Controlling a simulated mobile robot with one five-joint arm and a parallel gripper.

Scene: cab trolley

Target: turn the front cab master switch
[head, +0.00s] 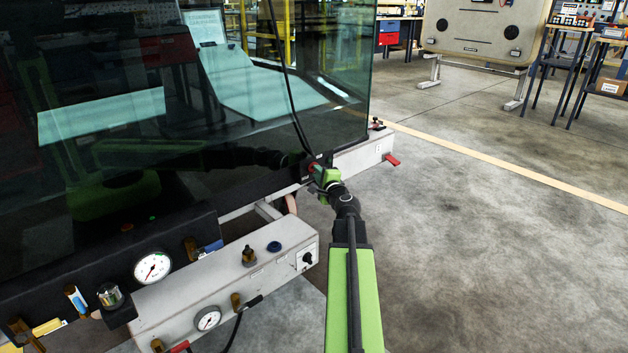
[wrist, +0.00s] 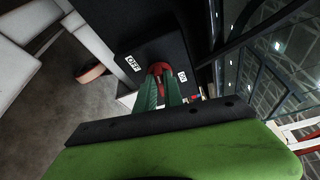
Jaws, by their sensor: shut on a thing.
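The master switch is a red knob (wrist: 160,68) on a black panel (wrist: 150,48), between a white OFF label (wrist: 132,63) on the left and an ON label (wrist: 182,76) on the right in the wrist view. My gripper (wrist: 161,88) has its two green fingers shut on the red knob. The fingers cover part of the knob, so I cannot tell which label it points to. In the head view, my gripper (head: 322,176) reaches the small red switch (head: 313,168) at the lower right corner of the dark cab window.
A beam with a red lever (head: 391,159) lies beyond the switch. A black cable (head: 284,85) hangs across the glass.

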